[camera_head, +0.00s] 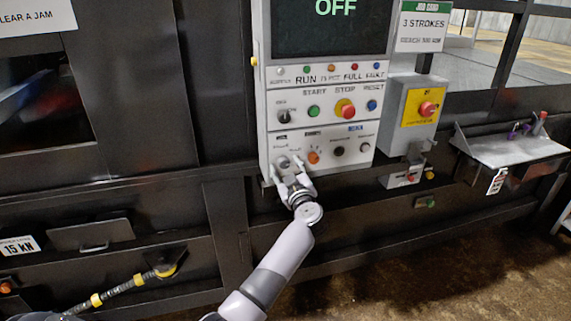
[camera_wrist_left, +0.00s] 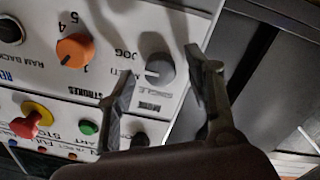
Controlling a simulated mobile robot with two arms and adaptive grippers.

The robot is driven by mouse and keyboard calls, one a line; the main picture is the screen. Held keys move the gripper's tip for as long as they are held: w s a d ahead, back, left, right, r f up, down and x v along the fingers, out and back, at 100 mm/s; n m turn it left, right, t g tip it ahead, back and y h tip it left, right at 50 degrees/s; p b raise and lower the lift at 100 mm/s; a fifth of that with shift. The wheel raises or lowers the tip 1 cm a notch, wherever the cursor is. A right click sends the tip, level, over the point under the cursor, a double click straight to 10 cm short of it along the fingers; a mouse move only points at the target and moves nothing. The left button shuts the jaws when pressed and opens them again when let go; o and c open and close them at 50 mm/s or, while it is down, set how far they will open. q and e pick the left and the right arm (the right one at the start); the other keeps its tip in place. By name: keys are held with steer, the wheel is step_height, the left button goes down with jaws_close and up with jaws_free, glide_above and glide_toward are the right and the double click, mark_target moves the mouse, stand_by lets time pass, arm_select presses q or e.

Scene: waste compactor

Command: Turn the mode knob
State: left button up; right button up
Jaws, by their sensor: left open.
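The mode knob (camera_wrist_left: 160,69) is a round grey knob on the white control panel, with the words JOG, SINGLE and MODE printed around it. In the head view the knob (camera_head: 283,161) sits at the panel's lower left, partly hidden by my left gripper. My left gripper (camera_head: 289,172) is open. In the left wrist view its two fingers (camera_wrist_left: 158,72) lie on either side of the knob in the picture, with gaps visible. I cannot tell how far the fingertips are from the panel. My right gripper is in neither view.
An orange knob (camera_head: 313,158) sits just right of the mode knob. Above are a red stop button (camera_head: 345,109) and a black selector (camera_head: 284,116). The screen (camera_head: 330,30) reads OFF. A grey box (camera_head: 415,112) with a red button and a shelf (camera_head: 510,147) stand to the right.

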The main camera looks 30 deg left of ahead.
arm_select(q)
steer(key=shift+w+a, duration=0.45)
steer(key=shift+a, duration=0.1)
steer(key=shift+c, duration=0.4)
jaws_close()
